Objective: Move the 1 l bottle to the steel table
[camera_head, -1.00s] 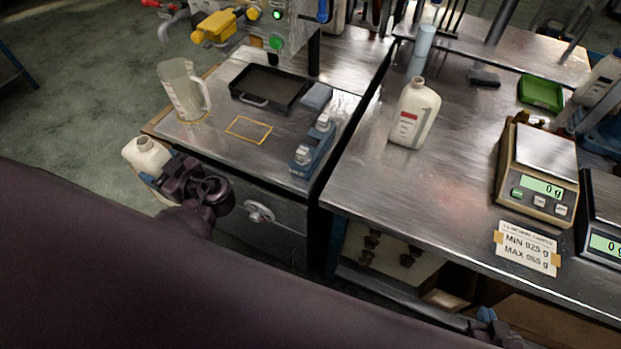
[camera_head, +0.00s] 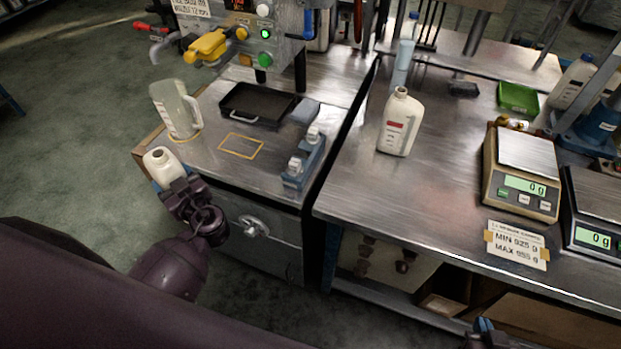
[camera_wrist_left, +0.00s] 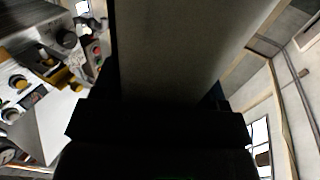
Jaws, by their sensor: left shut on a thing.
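My left gripper (camera_head: 180,193) is shut on a white, uncapped bottle (camera_head: 160,163), held upright at the near left corner of the left steel bench. In the left wrist view the held bottle (camera_wrist_left: 185,50) fills the middle, close to the camera. Another white uncapped bottle with a red-marked label (camera_head: 400,122) stands upright on the steel table (camera_head: 352,185) at the right. My right gripper shows only in part at the bottom edge of the head view (camera_head: 484,328); its jaws are not clear.
A clear jug (camera_head: 176,108), a black tray (camera_head: 258,104) and a blue block holder (camera_head: 304,165) stand on the left bench. Two scales, one nearer the middle (camera_head: 527,152), and a limits card (camera_head: 517,245) are at the right. The steel table's front left part is clear.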

